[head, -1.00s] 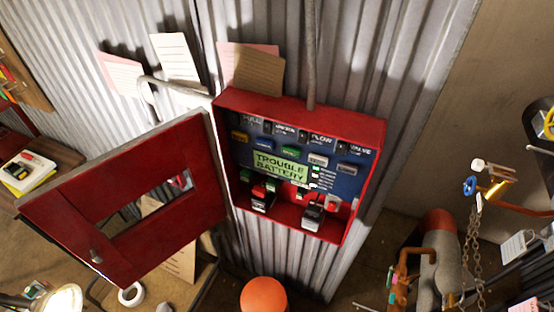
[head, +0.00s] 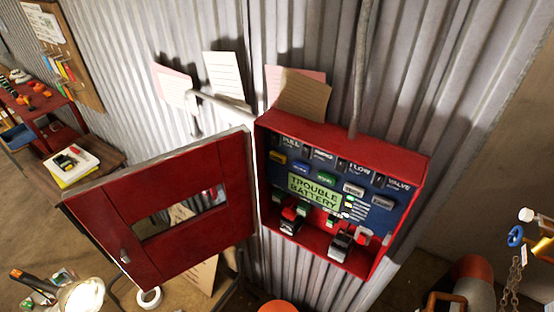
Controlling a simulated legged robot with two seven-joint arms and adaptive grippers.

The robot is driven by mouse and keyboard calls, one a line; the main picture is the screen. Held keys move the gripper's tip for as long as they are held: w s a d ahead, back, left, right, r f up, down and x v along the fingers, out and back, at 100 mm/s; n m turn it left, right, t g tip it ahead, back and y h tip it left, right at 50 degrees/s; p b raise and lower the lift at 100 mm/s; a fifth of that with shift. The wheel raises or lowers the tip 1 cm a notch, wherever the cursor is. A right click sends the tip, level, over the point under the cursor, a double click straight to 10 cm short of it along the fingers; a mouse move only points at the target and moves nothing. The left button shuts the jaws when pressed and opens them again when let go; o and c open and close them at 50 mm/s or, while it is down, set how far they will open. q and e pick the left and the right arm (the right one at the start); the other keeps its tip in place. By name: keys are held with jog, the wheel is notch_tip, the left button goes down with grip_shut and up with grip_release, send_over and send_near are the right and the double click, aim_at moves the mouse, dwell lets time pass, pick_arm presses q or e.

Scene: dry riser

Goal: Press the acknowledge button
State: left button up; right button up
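A red alarm panel box (head: 404,240) hangs on the corrugated wall, right of centre in the head view. Its red door (head: 190,165), with a window slot, stands open to the left. Inside, a blue face carries a green display (head: 314,190) reading "TROUBLE BATTERY". Several coloured buttons sit around it: yellow (head: 278,157), blue (head: 300,169), green (head: 326,178) and grey (head: 353,188). Batteries (head: 340,243) with leads stand in the bottom of the box. Neither gripper is in view.
A grey conduit (head: 360,70) runs up from the box top. Paper notes (head: 226,76) hang above the door. A lit lamp (head: 82,297) and a tape roll (head: 149,298) are below the door. Pipework with a blue valve wheel (head: 515,236) is at right.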

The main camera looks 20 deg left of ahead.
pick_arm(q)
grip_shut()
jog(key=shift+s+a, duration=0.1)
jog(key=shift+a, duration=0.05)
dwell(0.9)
